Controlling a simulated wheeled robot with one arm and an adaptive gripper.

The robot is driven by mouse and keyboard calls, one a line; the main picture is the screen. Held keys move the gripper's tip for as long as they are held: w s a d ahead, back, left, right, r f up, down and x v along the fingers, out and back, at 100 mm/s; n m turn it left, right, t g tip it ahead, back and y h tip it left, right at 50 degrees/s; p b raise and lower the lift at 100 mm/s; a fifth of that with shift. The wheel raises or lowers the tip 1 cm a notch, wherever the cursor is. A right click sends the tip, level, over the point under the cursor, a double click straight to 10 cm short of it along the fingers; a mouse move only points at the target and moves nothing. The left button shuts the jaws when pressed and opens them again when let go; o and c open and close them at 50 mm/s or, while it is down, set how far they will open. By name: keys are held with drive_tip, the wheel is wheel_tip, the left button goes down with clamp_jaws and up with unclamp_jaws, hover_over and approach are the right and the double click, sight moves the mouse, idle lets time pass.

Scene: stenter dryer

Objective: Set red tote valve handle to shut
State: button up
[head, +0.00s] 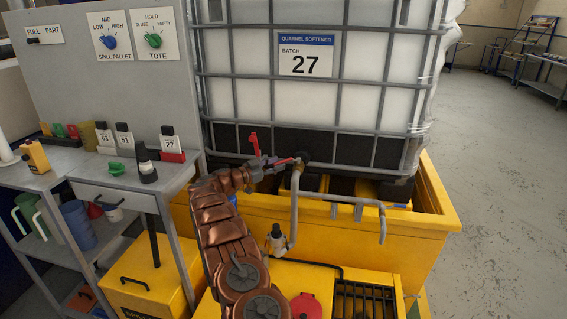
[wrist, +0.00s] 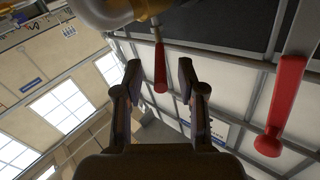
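The tote (head: 358,102) is a white caged tank labelled batch 27. At its low front, a brass valve (head: 299,162) joins a grey pipe. A red handle (head: 280,161) runs left from the valve, partly behind my gripper (head: 266,165). In the wrist view, a red handle (wrist: 160,68) on a thin metal stem lies between the fingertips of my gripper (wrist: 156,78). The fingers are apart, with gaps on both sides of it. A second red lever (head: 254,143) stands upright just left of the valve. A larger red grip (wrist: 283,105) shows at right in the wrist view.
A yellow spill pallet (head: 420,228) surrounds the tote's base. The grey pipe (head: 340,197) bends down in front. A cart (head: 90,183) with bottles stands left under a sign panel (head: 115,75). Floor (head: 500,180) at right is clear.

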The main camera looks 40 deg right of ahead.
drive_tip(key=w+a, duration=0.1)
drive_tip(key=a, duration=0.5)
drive_tip(key=shift+a, duration=0.4)
drive_tip(key=shift+w, duration=0.1)
drive_tip(key=shift+c, duration=0.2)
